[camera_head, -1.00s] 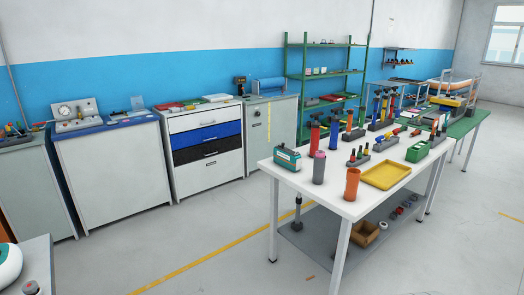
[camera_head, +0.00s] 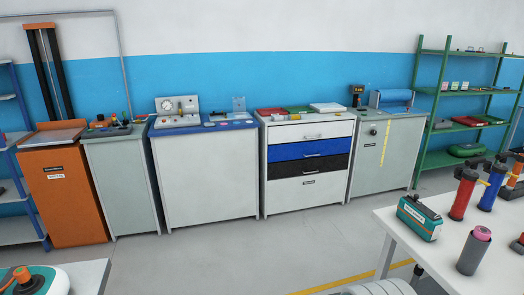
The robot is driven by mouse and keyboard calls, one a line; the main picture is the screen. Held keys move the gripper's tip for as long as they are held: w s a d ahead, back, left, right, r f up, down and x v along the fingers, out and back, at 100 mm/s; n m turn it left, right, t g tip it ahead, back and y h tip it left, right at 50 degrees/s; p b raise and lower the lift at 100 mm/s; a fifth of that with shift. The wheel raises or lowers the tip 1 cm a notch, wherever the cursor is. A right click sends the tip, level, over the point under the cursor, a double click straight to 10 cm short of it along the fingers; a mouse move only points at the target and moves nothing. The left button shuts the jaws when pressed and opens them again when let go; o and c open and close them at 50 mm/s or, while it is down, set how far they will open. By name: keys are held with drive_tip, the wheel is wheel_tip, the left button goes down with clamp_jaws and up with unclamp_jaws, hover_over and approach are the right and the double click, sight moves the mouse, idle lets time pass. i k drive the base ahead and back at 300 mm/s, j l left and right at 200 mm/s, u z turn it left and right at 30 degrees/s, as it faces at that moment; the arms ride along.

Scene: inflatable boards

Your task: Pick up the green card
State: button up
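I cannot tell for sure which thing is the green card. Small upright cards (camera_head: 456,86) stand on a tier of the green rack at the right, some greenish, too small to make out. A flat green item (camera_head: 297,109) lies on the white drawer cabinet (camera_head: 308,189), between a red item (camera_head: 271,112) and a white one (camera_head: 327,107). It may be a card or a folder. My gripper is not in view.
A white table (camera_head: 400,222) with a teal device (camera_head: 419,217) and cylindrical hand pumps (camera_head: 463,193) stands at the right. Another tabletop (camera_head: 88,276) cuts in at lower left. An orange cabinet (camera_head: 63,205) stands left along the wall. The grey floor (camera_head: 220,262) between is open.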

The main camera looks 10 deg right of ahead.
sight(454, 87)
drive_tip(key=i, duration=0.75)
drive_tip(key=i+j+z, duration=0.1)
drive_tip(key=i, duration=0.6)
drive_tip(key=i+z, duration=0.25)
drive_tip(key=i, duration=0.5)
drive_tip(key=i+j+z, duration=0.2)
drive_tip(key=i, duration=0.6)
drive_tip(key=i+l+z, duration=0.15)
drive_tip(key=i+z, duration=0.75)
drive_tip(key=i, duration=0.15)
drive_tip(key=i+j+z, duration=0.25)
drive_tip(key=i+z, duration=0.25)
drive_tip(key=i+l+z, duration=0.15)
drive_tip(key=i+z, duration=0.25)
drive_tip(key=i, duration=0.35)
drive_tip(key=i+j+z, duration=0.1)
drive_tip(key=i+z, duration=0.35)
drive_tip(key=i, duration=3.2)
drive_tip(key=i+u, duration=0.2)
drive_tip(key=i, duration=0.45)
drive_tip(key=i+l+u, duration=0.2)
drive_tip(key=i, duration=0.45)
drive_tip(key=i+u, duration=0.25)
drive_tip(key=u, duration=0.25)
drive_tip(key=i+u, duration=0.25)
drive_tip(key=u, duration=0.2)
drive_tip(key=i+l+u, duration=0.1)
drive_tip(key=u, duration=0.4)
drive_tip(key=i+l, duration=0.05)
drive_tip(key=i, duration=0.05)
